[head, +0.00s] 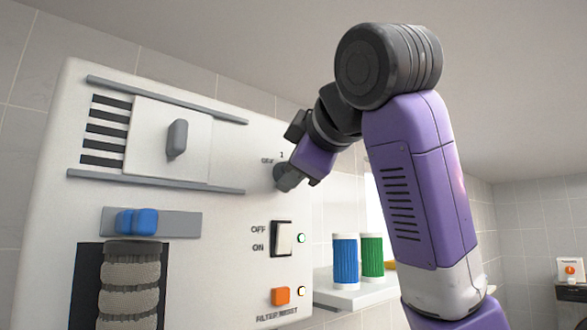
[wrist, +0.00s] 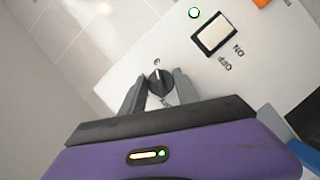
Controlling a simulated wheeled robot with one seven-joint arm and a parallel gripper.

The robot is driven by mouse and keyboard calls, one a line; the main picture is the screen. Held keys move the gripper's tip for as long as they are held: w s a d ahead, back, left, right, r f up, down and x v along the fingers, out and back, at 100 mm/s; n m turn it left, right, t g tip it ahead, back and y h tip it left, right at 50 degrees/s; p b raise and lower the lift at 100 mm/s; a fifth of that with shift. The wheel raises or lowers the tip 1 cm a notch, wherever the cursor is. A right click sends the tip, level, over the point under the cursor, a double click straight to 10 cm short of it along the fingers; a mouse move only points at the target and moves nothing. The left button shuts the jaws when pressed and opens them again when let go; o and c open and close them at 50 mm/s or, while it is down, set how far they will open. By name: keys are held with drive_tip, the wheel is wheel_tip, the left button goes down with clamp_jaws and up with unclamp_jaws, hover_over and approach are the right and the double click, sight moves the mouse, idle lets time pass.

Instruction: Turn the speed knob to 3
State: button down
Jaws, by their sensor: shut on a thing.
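The speed knob (wrist: 159,81) is a small dark round knob with a light pointer line, on the white machine panel. In the wrist view it sits between the fingertips of my gripper (wrist: 158,88), which is shut on it. A small mark shows beside the knob; I cannot read it. In the head view my gripper (head: 289,178) reaches the panel's right side and hides most of the knob. A "1" and part of a small label show just above it.
The white panel (head: 210,260) also has a sliding cover with a grey handle (head: 177,138), a blue latch (head: 137,221), an OFF/ON rocker switch (head: 283,239) and an orange filter reset button (head: 281,296). Blue (head: 345,261) and green (head: 372,256) ribbed cylinders stand on a shelf at right.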

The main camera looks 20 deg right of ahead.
drive_tip(key=shift+d+f, duration=0.1)
drive_tip(key=c, duration=0.9)
unclamp_jaws()
drive_tip(key=s+r+b, duration=0.1)
drive_tip(key=s+b, duration=0.2)
drive_tip(key=s, duration=0.4)
drive_tip(key=shift+s+r+b, duration=0.3)
drive_tip(key=shift+s+b, duration=0.05)
